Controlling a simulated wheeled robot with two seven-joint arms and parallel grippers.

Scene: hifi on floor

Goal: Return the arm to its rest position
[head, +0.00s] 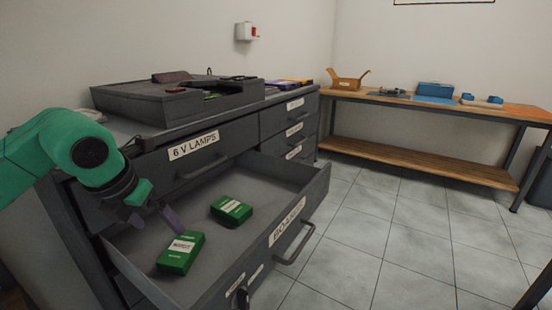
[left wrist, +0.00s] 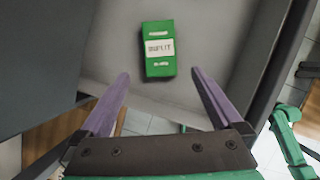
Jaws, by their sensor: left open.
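My left gripper (head: 153,219) comes in from the left over the open drawer (head: 318,190). Its purple fingers are spread with nothing between them. A green box (head: 181,252) with a white label lies in the drawer just below and in front of the fingers. A second green box (head: 231,210) lies further right in the drawer. In the left wrist view, the open gripper (left wrist: 160,74) points toward one labelled green box (left wrist: 158,48) on the drawer floor, ahead of the fingertips. My right gripper is not seen.
The grey cabinet (head: 286,124) has closed drawers above and beside the open one. A grey tray-like unit (head: 140,103) stands on top. The tiled floor (head: 400,230) between is clear.

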